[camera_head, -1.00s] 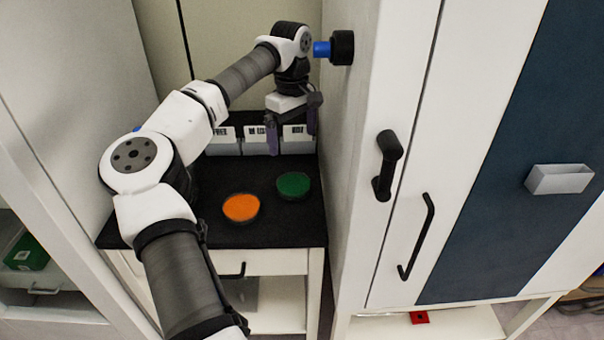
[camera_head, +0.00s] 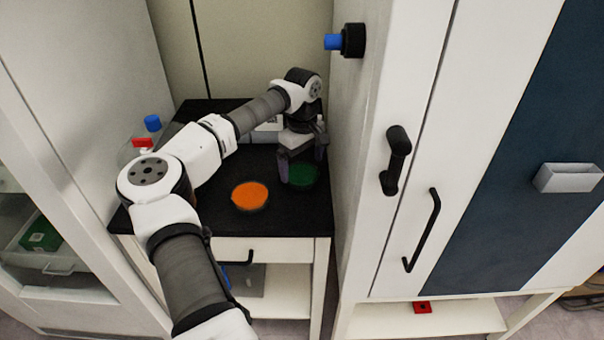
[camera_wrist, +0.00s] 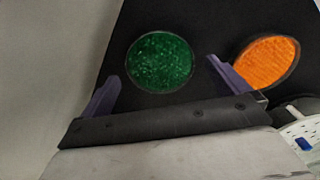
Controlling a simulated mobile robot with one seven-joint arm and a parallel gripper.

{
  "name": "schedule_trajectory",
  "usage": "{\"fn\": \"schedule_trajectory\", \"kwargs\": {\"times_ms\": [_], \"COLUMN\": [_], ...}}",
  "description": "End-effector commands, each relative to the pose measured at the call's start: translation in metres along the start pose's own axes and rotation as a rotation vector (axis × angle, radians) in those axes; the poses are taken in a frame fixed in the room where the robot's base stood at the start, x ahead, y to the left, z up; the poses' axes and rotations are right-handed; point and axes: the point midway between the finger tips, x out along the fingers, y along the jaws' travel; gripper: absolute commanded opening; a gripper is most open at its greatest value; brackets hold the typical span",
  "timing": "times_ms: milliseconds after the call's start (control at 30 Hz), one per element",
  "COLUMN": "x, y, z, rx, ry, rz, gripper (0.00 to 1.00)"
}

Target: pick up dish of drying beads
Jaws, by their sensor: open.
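Two shallow round dishes of beads sit on a black worktop. The green dish (camera_head: 305,175) is on the right, and it also shows in the wrist view (camera_wrist: 160,62). The orange dish (camera_head: 250,195) is to its left in the head view and at the right in the wrist view (camera_wrist: 267,62). My gripper (camera_head: 303,172) points down over the green dish, its fingers apart and empty. In the wrist view the gripper fingers (camera_wrist: 165,88) lie to either side of the green dish's near edge. How high the fingertips are above the worktop is hard to tell.
A white cabinet with a black handle (camera_head: 395,160) stands close on the right of the black worktop (camera_head: 220,222). A blue-capped bottle (camera_head: 152,123) stands at the back left. White boxes at the back are mostly hidden by my arm.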

Motion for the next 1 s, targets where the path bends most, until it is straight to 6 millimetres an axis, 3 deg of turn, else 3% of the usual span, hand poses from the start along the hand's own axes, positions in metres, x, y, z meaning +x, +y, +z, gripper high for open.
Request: {"fn": "schedule_trajectory", "kwargs": {"times_ms": [167,367,700,1000], "x": [0.022,0.025,0.024,0.018], "y": [-0.001,0.000,0.000,0.000], "z": [0.000,0.000,0.000,0.000], "rx": [0.000,0.000,0.000,0.000], "ry": [-0.001,0.000,0.000,0.002], "rz": [0.000,0.001,0.001,0.001], "gripper": [1.00,1.00,0.58,0.58]}}
